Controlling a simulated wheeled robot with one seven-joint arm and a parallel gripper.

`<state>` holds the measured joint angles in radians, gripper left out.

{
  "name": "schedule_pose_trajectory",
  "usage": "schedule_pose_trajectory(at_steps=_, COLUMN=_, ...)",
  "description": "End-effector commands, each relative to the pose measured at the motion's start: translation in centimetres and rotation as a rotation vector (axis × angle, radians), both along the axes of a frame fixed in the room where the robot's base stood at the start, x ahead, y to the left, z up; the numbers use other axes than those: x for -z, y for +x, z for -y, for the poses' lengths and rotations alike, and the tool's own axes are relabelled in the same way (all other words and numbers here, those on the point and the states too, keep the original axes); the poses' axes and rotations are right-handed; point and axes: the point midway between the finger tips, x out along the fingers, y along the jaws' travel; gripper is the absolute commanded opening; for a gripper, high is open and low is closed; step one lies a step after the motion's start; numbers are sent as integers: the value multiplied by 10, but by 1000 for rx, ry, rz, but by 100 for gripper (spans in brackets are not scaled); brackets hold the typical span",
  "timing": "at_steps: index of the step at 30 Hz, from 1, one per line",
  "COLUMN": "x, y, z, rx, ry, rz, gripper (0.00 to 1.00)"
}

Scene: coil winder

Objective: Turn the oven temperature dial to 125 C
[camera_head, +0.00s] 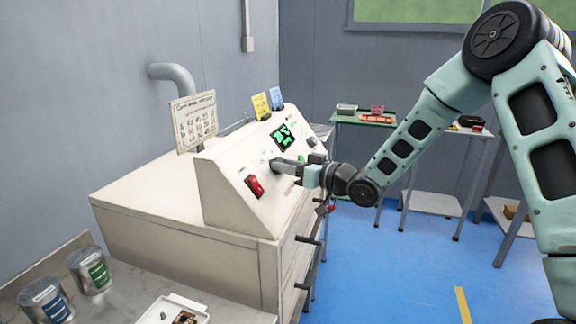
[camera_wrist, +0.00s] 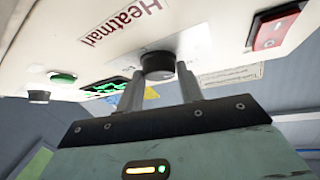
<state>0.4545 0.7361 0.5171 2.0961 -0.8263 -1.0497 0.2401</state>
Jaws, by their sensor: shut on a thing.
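The oven (camera_head: 165,225) is a cream cabinet with a sloped control panel, seen at the left centre in the head view. In the wrist view a dark round dial (camera_wrist: 157,66) sits on the panel below the red "Heatmail"-like lettering. My gripper (camera_wrist: 158,75) has one finger on each side of this dial and is shut on it. In the head view my gripper (camera_head: 285,167) reaches the panel from the right and hides the dial. The dial's scale and pointer cannot be read. A green display (camera_head: 282,137) shows on the panel, its figures too distorted to read.
A red switch (camera_head: 254,186) sits left of my gripper on the panel; a green button (camera_wrist: 63,78) and another dark knob (camera_wrist: 38,97) lie on its other side. Tins (camera_head: 90,270) and a white tray (camera_head: 172,311) stand on the front counter.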

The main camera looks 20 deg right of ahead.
Motion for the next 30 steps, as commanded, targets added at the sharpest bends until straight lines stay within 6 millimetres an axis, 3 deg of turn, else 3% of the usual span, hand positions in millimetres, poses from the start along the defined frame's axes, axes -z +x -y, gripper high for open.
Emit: schedule_pose_trajectory(at_steps=30, x=-13, y=-3, z=-11, rx=576, ry=434, rz=-597, gripper=14)
